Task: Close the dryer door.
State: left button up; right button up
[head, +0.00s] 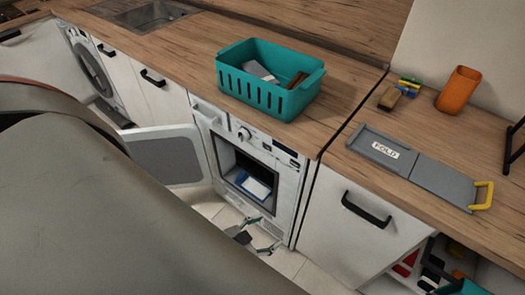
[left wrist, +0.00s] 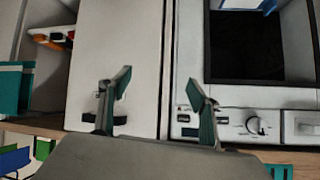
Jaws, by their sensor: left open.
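The white dryer (head: 285,172) stands under the counter, its front opening uncovered. Its door (head: 165,156) is swung wide open to the left in the head view, with a grey inner panel. A blue and white item (head: 256,188) lies inside the opening. My left gripper (head: 253,241) is open and empty, low in front of the dryer and apart from the door. In the left wrist view, its two fingers (left wrist: 160,78) are spread, with the dryer's control panel (left wrist: 235,126) and dark opening at right. The door does not show there. My right gripper is not in view.
A teal basket (head: 265,82) stands on the counter above the dryer. A white cabinet front with a black handle (head: 366,210) is right of the dryer, beside an open compartment of items. My left arm covers much of the lower left. A washer (head: 88,62) stands further left.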

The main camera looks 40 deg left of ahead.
aim_at(176, 156)
jog(key=j, duration=0.8)
jog(key=i+j+u, duration=0.1)
jog(key=j, duration=0.4)
jog(key=j+u, duration=0.1)
jog(key=j, duration=0.4)
jog(key=j+u, duration=0.25)
jog(key=j, duration=0.7)
jog(key=k+j, duration=0.1)
jog(key=j, duration=0.9)
jog(key=j+z, duration=0.35)
jog(key=j, duration=0.6)
jog(key=j+z, duration=0.4)
jog(key=j, duration=0.2)
jog(key=j+z, duration=0.4)
jog(key=j, duration=0.25)
jog(key=k+j+z, duration=0.15)
jog(key=j+z, duration=0.25)
jog(key=j, duration=0.15)
